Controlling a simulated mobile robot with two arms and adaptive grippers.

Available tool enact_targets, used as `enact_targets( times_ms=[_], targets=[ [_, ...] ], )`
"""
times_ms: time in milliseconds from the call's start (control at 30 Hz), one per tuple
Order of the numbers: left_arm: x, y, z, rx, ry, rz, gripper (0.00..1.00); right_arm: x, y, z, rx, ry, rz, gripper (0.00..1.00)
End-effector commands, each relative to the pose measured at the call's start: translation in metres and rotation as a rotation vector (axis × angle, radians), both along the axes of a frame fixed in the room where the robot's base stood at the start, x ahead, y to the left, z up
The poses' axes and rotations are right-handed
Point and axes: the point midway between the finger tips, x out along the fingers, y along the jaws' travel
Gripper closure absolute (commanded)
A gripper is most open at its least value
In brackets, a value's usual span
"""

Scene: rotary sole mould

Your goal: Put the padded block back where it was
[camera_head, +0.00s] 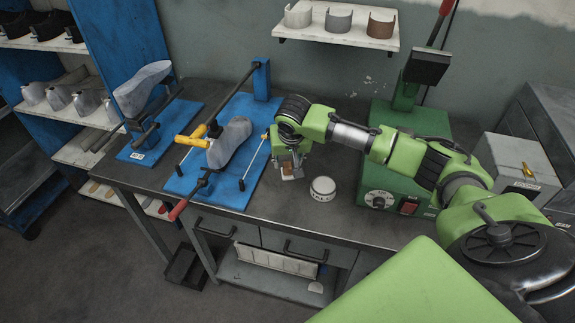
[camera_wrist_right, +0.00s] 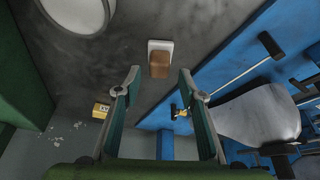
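A small brown block with a white part, which looks like the padded block (camera_wrist_right: 160,60), is on the dark bench top. In the head view the block (camera_head: 287,174) shows just under my right gripper (camera_head: 291,166), partly hidden by it. In the right wrist view my right gripper (camera_wrist_right: 160,82) is open, its two fingers wide apart. The block lies ahead of the gap between the fingertips, and neither finger touches it. My left gripper is not in view.
A round white tin (camera_head: 323,188) stands right of the block. Left is a blue board (camera_head: 182,187) carrying a grey sole form (camera_head: 230,142), yellow clamp and rods. A green machine (camera_head: 381,180) stands at the right. A wall shelf (camera_head: 335,36) is above.

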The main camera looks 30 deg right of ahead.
Motion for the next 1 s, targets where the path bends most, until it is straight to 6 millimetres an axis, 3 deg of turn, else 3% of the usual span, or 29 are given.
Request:
enact_targets(
  times_ms=[200,400,1000],
  targets=[
    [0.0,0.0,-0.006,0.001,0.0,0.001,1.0,-0.016,0.009,0.045,0.0,-0.002,0.002,0.63],
    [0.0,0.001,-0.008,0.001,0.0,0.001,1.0,-0.025,0.014,0.071,0.001,-0.003,0.001,0.63],
    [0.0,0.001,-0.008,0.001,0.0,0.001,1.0,-0.028,0.015,0.078,0.0,0.0,0.0,0.63]
  ],
)
